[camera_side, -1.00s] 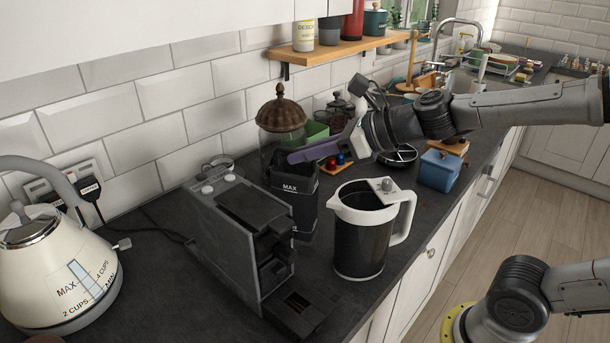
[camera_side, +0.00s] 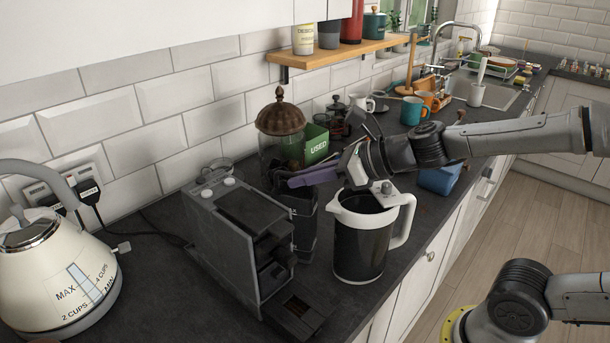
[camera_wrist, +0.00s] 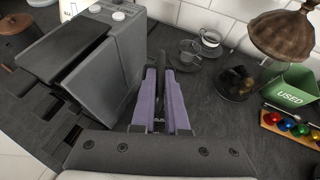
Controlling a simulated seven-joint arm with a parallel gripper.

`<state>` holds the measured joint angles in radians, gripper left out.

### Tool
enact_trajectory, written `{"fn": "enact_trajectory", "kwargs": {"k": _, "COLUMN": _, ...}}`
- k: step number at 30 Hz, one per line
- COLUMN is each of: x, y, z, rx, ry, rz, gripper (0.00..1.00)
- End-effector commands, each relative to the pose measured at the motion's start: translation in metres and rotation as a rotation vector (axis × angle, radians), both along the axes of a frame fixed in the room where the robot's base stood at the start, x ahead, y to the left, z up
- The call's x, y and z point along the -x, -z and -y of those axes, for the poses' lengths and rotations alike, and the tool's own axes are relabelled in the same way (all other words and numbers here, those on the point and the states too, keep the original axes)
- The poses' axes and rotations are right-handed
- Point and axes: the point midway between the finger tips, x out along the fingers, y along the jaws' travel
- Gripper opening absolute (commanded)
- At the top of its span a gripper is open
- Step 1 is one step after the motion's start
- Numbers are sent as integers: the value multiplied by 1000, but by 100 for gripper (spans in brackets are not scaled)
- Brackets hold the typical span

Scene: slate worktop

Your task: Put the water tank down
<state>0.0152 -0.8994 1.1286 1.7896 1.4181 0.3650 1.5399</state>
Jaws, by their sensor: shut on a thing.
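The water tank (camera_side: 303,225) is a dark, see-through, upright container just right of the grey coffee machine (camera_side: 225,245) in the side view. My gripper (camera_side: 295,181) has its purple fingers shut on the tank near its top, reaching in from the right. The tank's base is low, near the worktop, but I cannot tell whether it touches. In the wrist view the two purple fingers (camera_wrist: 162,90) point away beside the coffee machine (camera_wrist: 115,60); the tank is mostly hidden there.
A white-rimmed black jug (camera_side: 360,245) stands close right of the tank. A cream kettle (camera_side: 60,270) is at far left. A brown-lidded glass jar (camera_side: 283,118) and a green "USED" bin (camera_side: 316,146) stand behind. A blue box (camera_side: 438,180) is beyond my gripper.

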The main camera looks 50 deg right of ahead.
Motion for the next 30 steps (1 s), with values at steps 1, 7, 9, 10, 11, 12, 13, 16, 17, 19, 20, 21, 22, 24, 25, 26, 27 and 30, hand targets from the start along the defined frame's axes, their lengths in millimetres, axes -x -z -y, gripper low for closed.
{"fn": "enact_trajectory", "kwargs": {"k": 1, "x": 0, "y": 0, "z": 0, "rx": 0, "ry": 0, "rz": 1, "gripper": 15}}
{"fn": "enact_trajectory", "kwargs": {"k": 7, "x": 0, "y": 0, "z": 0, "rx": 0, "ry": 0, "rz": 0, "gripper": 42}}
{"fn": "enact_trajectory", "kwargs": {"k": 9, "x": 0, "y": 0, "z": 0, "rx": 0, "ry": 0, "rz": 0, "gripper": 42}}
{"fn": "enact_trajectory", "kwargs": {"k": 10, "x": 0, "y": 0, "z": 0, "rx": 0, "ry": 0, "rz": 0, "gripper": 42}}
{"fn": "enact_trajectory", "kwargs": {"k": 11, "x": 0, "y": 0, "z": 0, "rx": 0, "ry": 0, "rz": 0, "gripper": 42}}
{"fn": "enact_trajectory", "kwargs": {"k": 12, "x": 0, "y": 0, "z": 0, "rx": 0, "ry": 0, "rz": 0, "gripper": 42}}
{"fn": "enact_trajectory", "kwargs": {"k": 13, "x": 0, "y": 0, "z": 0, "rx": 0, "ry": 0, "rz": 0, "gripper": 42}}
{"fn": "enact_trajectory", "kwargs": {"k": 16, "x": 0, "y": -2, "z": 0, "rx": 0, "ry": 0, "rz": 1, "gripper": 42}}
{"fn": "enact_trajectory", "kwargs": {"k": 17, "x": 0, "y": -3, "z": 0, "rx": 0, "ry": 0, "rz": 1, "gripper": 42}}
{"fn": "enact_trajectory", "kwargs": {"k": 19, "x": 5, "y": -6, "z": 3, "rx": 0, "ry": 2, "rz": 2, "gripper": 42}}
{"fn": "enact_trajectory", "kwargs": {"k": 20, "x": 8, "y": -8, "z": 4, "rx": 0, "ry": 3, "rz": 2, "gripper": 42}}
{"fn": "enact_trajectory", "kwargs": {"k": 21, "x": 12, "y": -10, "z": 6, "rx": 0, "ry": 3, "rz": 2, "gripper": 42}}
{"fn": "enact_trajectory", "kwargs": {"k": 22, "x": 16, "y": -13, "z": 8, "rx": 0, "ry": 3, "rz": 3, "gripper": 42}}
{"fn": "enact_trajectory", "kwargs": {"k": 24, "x": 25, "y": -18, "z": 12, "rx": 1, "ry": 4, "rz": 4, "gripper": 42}}
{"fn": "enact_trajectory", "kwargs": {"k": 25, "x": 30, "y": -21, "z": 14, "rx": 1, "ry": 4, "rz": 5, "gripper": 42}}
{"fn": "enact_trajectory", "kwargs": {"k": 26, "x": 34, "y": -23, "z": 16, "rx": 0, "ry": 5, "rz": 3, "gripper": 42}}
{"fn": "enact_trajectory", "kwargs": {"k": 27, "x": 40, "y": -26, "z": 18, "rx": 1, "ry": 6, "rz": 3, "gripper": 42}}
{"fn": "enact_trajectory", "kwargs": {"k": 30, "x": 56, "y": -35, "z": 25, "rx": 1, "ry": 7, "rz": 5, "gripper": 42}}
